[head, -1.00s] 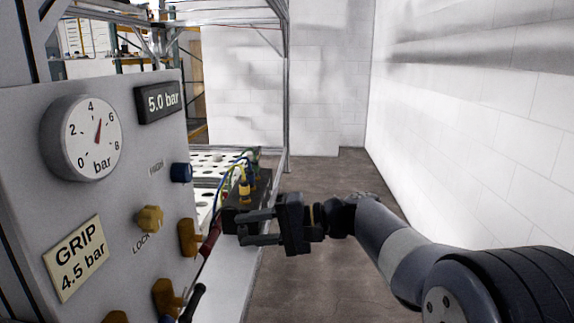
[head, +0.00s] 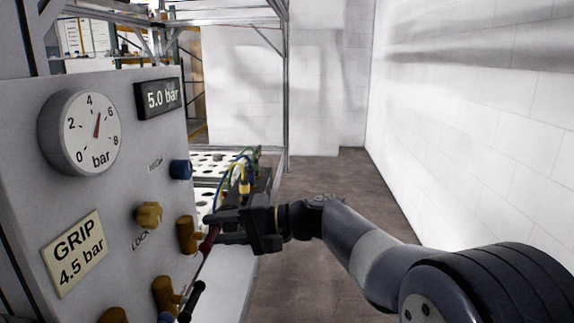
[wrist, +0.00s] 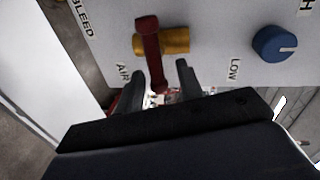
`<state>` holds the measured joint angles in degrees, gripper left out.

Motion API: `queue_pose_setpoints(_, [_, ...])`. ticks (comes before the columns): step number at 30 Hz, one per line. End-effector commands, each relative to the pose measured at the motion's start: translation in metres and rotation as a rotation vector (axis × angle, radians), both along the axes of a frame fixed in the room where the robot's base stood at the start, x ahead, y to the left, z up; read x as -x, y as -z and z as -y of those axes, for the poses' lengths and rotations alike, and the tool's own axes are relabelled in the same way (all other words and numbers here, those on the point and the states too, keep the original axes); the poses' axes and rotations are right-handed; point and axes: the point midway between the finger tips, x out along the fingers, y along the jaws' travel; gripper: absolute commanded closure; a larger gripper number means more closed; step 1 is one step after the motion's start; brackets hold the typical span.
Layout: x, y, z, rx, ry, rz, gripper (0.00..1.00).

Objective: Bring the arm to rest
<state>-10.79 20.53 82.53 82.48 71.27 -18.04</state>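My gripper (head: 214,226) is in front of the panel's right edge in the head view, its fingers pointing left toward the panel. The wrist view shows its two dark fingers (wrist: 158,84) apart. A red lever (wrist: 151,50) on a brass valve (wrist: 176,41) stands just beyond them. The lever's lower end shows in the gap between the fingertips; I see no grip on it. In the head view the red lever (head: 209,239) is partly hidden by my gripper.
Open floor (head: 335,185) lies behind and right of my gripper, before a white wall (head: 470,120).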

Motion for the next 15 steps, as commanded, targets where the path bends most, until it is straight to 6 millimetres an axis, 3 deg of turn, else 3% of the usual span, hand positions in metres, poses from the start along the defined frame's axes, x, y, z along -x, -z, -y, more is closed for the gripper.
queue_pose_setpoints(7, [0.0017, -0.0017, -0.0001, 0.014, 0.0, 0.176, 0.65])
queue_pose_setpoints(15, [0.002, -0.0044, -0.0001, 0.017, -0.002, 0.227, 0.65])
